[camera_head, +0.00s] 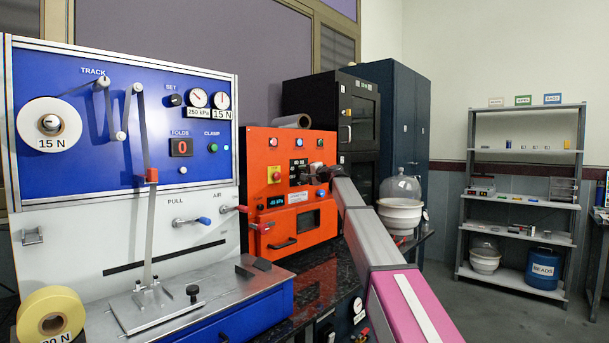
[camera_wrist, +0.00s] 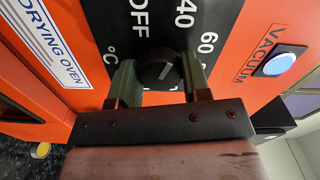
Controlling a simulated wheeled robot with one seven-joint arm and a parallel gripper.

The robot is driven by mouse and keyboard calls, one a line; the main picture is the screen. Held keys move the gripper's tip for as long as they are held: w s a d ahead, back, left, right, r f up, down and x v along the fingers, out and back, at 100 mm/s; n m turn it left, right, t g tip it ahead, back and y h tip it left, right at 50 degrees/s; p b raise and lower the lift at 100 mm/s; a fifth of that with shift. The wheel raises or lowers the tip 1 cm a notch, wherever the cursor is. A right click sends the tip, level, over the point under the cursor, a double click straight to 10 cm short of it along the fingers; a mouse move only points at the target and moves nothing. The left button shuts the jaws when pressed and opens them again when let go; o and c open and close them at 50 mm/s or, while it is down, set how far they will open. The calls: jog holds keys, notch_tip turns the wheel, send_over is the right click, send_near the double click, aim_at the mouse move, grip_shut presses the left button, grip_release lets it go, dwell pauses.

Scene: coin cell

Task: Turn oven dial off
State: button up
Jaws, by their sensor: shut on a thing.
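The orange drying oven (camera_head: 258,165) stands on the dark bench in the middle of the head view, and it fills the wrist view (camera_wrist: 238,85). The black dial (camera_wrist: 152,72) sits on a black panel marked OFF, 40, 60 and °C. Its white pointer line slants to the upper right in the wrist view, toward the numbers and away from OFF. My gripper (camera_wrist: 161,80) is shut on the dial, with one finger on each side. In the head view my gripper (camera_head: 318,174) is against the oven's upper front, and the dial cannot be made out there.
A blue and white test rig (camera_head: 200,75) stands left of the oven. A round blue-lit VACUUM button (camera_wrist: 279,64) is right of the dial. A glass bell jar (camera_head: 400,188) stands right of my arm. Shelving (camera_head: 525,150) is at the far right.

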jog(key=shift+f+n, duration=0.1)
jog(key=shift+n, duration=4.1)
jog(key=o, duration=0.9)
jog(key=v, duration=1)
jog(key=shift+s+d, duration=0.3)
